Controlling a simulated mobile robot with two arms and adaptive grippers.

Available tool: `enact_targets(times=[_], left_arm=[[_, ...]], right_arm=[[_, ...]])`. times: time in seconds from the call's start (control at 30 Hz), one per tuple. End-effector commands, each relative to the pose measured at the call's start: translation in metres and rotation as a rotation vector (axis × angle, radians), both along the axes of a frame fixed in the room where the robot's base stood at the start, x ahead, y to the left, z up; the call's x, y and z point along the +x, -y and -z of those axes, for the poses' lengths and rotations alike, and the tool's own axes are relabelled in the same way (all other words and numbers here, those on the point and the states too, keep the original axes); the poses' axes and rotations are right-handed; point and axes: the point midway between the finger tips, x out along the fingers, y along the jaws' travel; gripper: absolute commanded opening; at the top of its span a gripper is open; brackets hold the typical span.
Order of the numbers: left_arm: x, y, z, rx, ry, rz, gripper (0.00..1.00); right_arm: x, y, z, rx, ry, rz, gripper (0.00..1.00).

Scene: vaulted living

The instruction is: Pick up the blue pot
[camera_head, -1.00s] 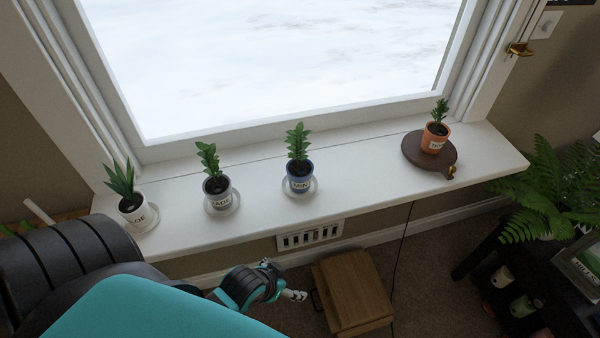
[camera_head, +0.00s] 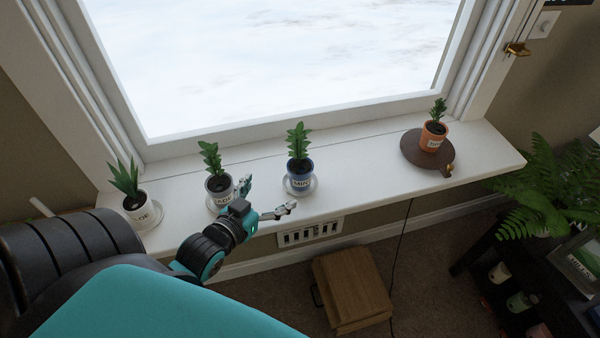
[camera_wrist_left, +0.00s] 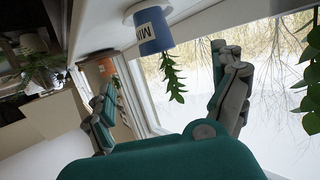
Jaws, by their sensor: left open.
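The blue pot (camera_head: 300,183), labelled "MIN", holds a green plant and stands upright on a clear saucer (camera_head: 314,190) on the white windowsill. My left gripper (camera_head: 271,196) is open and empty, just left of the blue pot and in front of the sill, with its fingers pointing toward the pot. In the left wrist view the blue pot (camera_wrist_left: 153,31) appears tilted by the camera, beyond and between the open fingers (camera_wrist_left: 168,100), not touched by them. My right gripper is not in view.
A grey-white pot (camera_head: 218,184) stands close behind my left gripper. A white pot (camera_head: 140,212) is at the far left. An orange pot (camera_head: 433,137) sits on a dark round board (camera_head: 412,151) at the right. The sill between blue pot and board is clear.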

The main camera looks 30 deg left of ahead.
Motion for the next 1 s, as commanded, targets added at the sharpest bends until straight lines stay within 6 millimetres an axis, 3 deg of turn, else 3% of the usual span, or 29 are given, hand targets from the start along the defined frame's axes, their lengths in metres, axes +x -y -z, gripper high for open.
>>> enact_targets(times=[0.3,1.0], left_arm=[[0.066,-0.005,0.017,0.001,0.000,0.000,0.95],[0.136,-0.004,0.037,0.002,-0.003,0.001,0.95]], right_arm=[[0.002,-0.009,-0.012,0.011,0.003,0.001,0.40],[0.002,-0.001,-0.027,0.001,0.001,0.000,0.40]])
